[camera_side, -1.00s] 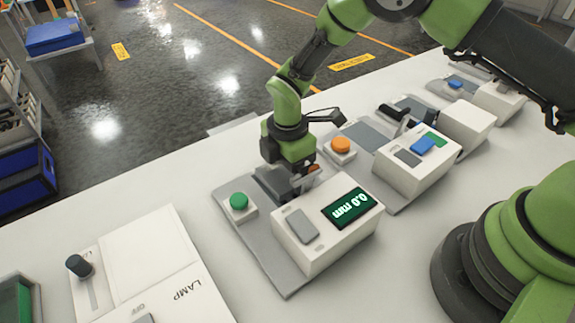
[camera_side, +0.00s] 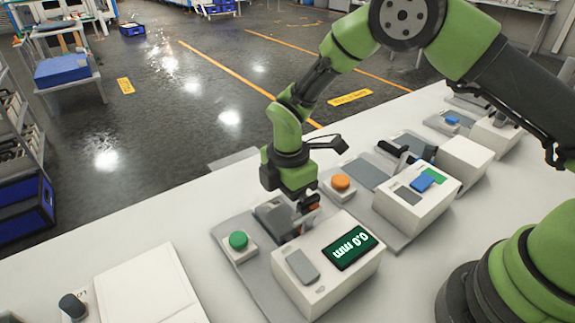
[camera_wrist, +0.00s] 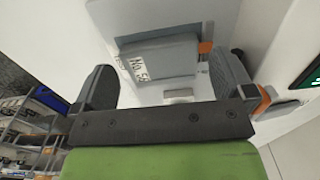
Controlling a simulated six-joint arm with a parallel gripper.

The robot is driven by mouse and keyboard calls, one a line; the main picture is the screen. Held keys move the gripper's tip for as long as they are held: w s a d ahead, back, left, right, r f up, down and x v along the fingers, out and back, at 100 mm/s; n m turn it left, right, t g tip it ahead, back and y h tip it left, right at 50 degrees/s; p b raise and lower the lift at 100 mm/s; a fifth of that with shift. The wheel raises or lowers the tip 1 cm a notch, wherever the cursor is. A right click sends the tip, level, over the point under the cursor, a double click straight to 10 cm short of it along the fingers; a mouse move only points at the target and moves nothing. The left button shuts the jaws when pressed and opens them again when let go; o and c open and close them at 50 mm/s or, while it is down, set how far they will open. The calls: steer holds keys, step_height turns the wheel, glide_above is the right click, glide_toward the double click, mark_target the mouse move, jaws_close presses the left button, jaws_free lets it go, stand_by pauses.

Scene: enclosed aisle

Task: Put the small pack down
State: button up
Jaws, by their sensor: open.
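A grey block with a white label reading "No. 5" and a partly unclear end (camera_wrist: 165,62) shows in the wrist view; it appears to be the small pack. In the side view a grey block (camera_side: 272,216) stands on the grey base plate (camera_side: 228,228) of the nearest device, behind its white display box (camera_side: 312,278). My gripper (camera_side: 300,208) is just above and beside it, partly hiding it. In the wrist view my gripper (camera_wrist: 165,85) is open, its two dark fingers spread wide, with the block ahead between them. Contact with the block cannot be told.
The display (camera_side: 350,248) reads 0.0 mm. A green button (camera_side: 238,241) is on the plate's left, an orange button (camera_side: 340,182) behind right. A second device (camera_side: 418,195) stands to the right.

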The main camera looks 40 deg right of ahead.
step_height(320, 180, up, 10)
step_height(320, 180, up, 7)
steer(key=m+t, duration=0.1)
steer(key=m, duration=0.3)
glide_above(288, 209)
steer(key=s+d, duration=0.2)
steer(key=d, duration=0.1)
steer(key=s+d+r+m+t+y, duration=0.1)
steer(key=s+d+r+m+t, duration=0.2)
steer(key=s+m, duration=0.6)
steer(key=s+d+r+m+t+y, duration=0.1)
steer(key=s+d+r+m+t, duration=0.2)
steer(key=s+r+m, duration=0.4)
steer(key=s+m, duration=0.2)
steer(key=s, duration=0.1)
steer(key=shift+s+d, duration=0.15)
steer(key=shift+d, duration=0.05)
stand_by(0.7)
